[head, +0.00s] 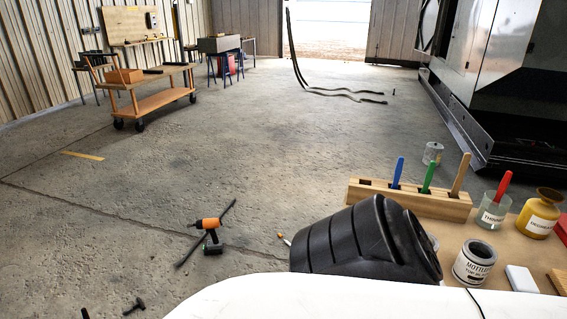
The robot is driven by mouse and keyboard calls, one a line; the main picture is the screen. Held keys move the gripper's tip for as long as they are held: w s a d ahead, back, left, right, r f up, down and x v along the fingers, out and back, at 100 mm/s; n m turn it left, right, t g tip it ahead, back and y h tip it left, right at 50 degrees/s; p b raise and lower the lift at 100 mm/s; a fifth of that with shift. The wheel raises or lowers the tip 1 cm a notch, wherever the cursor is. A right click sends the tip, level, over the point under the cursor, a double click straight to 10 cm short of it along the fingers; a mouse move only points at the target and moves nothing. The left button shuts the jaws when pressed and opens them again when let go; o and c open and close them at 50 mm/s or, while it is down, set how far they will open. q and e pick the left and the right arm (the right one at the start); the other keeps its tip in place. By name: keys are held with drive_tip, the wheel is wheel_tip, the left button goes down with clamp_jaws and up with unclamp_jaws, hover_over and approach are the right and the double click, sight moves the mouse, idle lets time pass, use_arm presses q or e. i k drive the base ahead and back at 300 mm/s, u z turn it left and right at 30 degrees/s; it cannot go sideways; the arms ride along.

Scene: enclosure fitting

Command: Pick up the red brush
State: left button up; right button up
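The red brush (502,187) stands tilted in a clear glass jar (490,213) with a label, at the right on a brown work surface (442,236). Only its red handle shows clearly; its lower end is in the jar. Beside the jar, a wooden rack (455,207) holds a blue-handled brush (398,172), a green-handled brush (428,178) and a plain wooden-handled one (461,174). Neither of my grippers shows in the head view.
A labelled grey tin (474,264), a yellow bottle (540,215) and a white block (521,279) stand near the jar. A large black ribbed shape (350,245) hides the surface's left part. An orange drill (208,226) lies on the floor. A wooden cart (150,102) stands far left.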

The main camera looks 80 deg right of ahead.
sight(503, 185)
drive_tip(key=z, duration=1.6)
